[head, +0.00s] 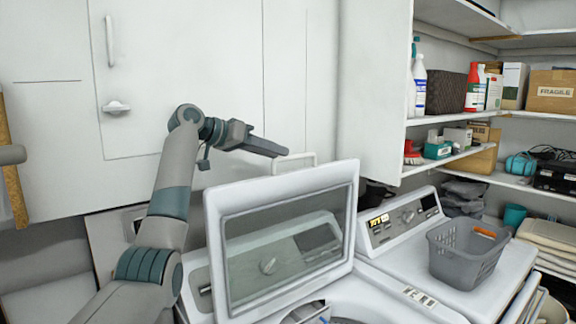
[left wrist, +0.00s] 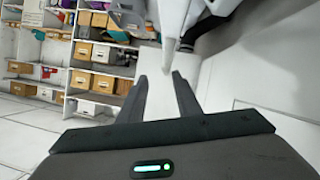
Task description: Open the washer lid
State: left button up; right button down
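The washer (head: 375,298) is at the bottom centre of the head view. Its lid (head: 353,205), a white frame around a large glass window, stands raised and nearly upright. The washer's knob and panel show through the glass, and part of the tub opening shows below. My left gripper (head: 278,150) is above and behind the lid's top edge, seen from the side and apparently clear of it. In the left wrist view its two fingers (left wrist: 162,95) are spread, with nothing clearly held between them. A pale narrow edge lies beyond the fingertips; I cannot tell what it is. My right gripper is out of view.
A second white machine (head: 490,292) stands at the right with a grey basket (head: 465,262) on top. Shelves (head: 470,116) with bottles and boxes fill the right side. A white cabinet (head: 225,60) is behind my left arm. A white handle (head: 294,158) is close to the gripper.

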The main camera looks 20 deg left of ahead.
pick_arm(q)
jog(key=b+v, duration=0.2)
jog(key=v, duration=0.5)
jog(key=shift+s+a, duration=0.15)
jog(key=shift+a, duration=0.1)
jog(key=shift+s+a+r+b, duration=0.3)
jog(key=shift+s+r+b, duration=0.05)
jog(key=shift+s, duration=0.05)
